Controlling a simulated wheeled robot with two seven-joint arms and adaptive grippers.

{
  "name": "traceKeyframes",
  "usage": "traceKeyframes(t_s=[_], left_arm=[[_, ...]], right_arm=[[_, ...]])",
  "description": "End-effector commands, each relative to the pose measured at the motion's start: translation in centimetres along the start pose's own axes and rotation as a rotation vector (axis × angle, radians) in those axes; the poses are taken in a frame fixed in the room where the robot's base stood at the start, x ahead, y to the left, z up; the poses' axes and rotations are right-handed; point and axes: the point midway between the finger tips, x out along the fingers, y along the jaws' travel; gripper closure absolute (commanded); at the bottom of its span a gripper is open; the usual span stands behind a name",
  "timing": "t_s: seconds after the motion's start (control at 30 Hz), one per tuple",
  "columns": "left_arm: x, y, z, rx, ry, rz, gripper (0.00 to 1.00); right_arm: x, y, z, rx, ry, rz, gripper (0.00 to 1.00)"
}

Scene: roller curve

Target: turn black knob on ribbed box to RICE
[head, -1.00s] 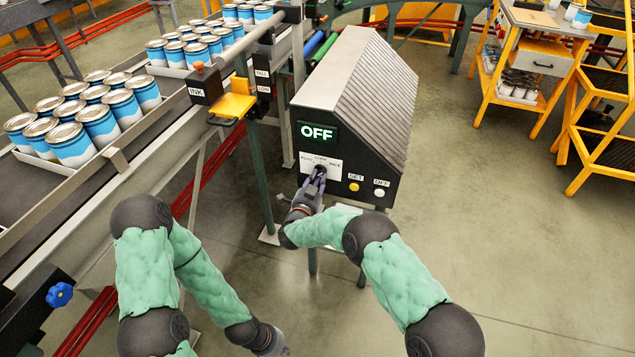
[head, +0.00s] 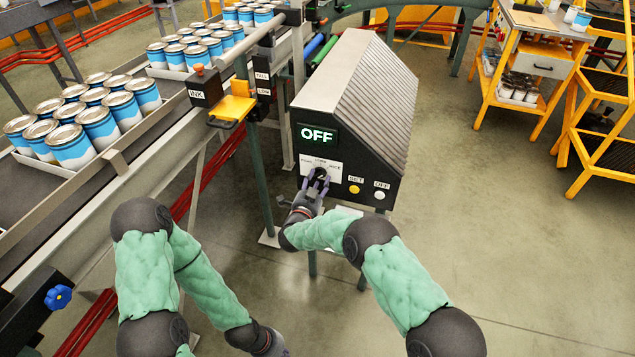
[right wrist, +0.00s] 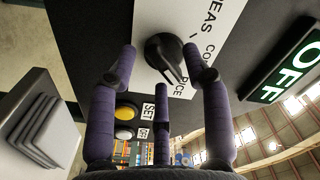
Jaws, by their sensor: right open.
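The ribbed box (head: 355,95) stands on legs, with a lit OFF display (head: 318,134) on its dark front. The black knob (head: 320,176) sits on a white plate with words around it; it also shows in the right wrist view (right wrist: 165,58). There the plate reads PEAS, CORN and RICE, and one end of the knob's ridge lies toward RICE. My right gripper (head: 318,183) is open at the knob, its purple fingers spread around it in the right wrist view (right wrist: 165,80). My left gripper (head: 272,345) hangs low, its fingers unclear.
A yellow SET button (head: 354,189) and a white OFF button (head: 379,194) are right of the knob. The conveyor (head: 110,165) with cans runs at left, near the INK box (head: 203,88).

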Motion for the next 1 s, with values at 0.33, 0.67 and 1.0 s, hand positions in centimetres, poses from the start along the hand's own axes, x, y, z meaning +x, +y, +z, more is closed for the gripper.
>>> traceKeyframes(t_s=[0.33, 0.67, 1.0], left_arm=[[0.0, 0.0, 0.0, 0.0, 0.0, 0.0, 1.0], [0.0, 0.0, 0.0, 0.0, 0.0, 0.0, 1.0], [0.0, 0.0, 0.0, 0.0, 0.0, 0.0, 1.0]], right_arm=[[-4.4, -0.1, 0.1, -0.002, -0.004, -0.002, 0.51], [-10.3, -0.1, 0.1, 0.0, -0.002, -0.001, 0.51], [-12.0, 0.0, 0.0, 0.0, 0.0, 0.001, 0.51]])
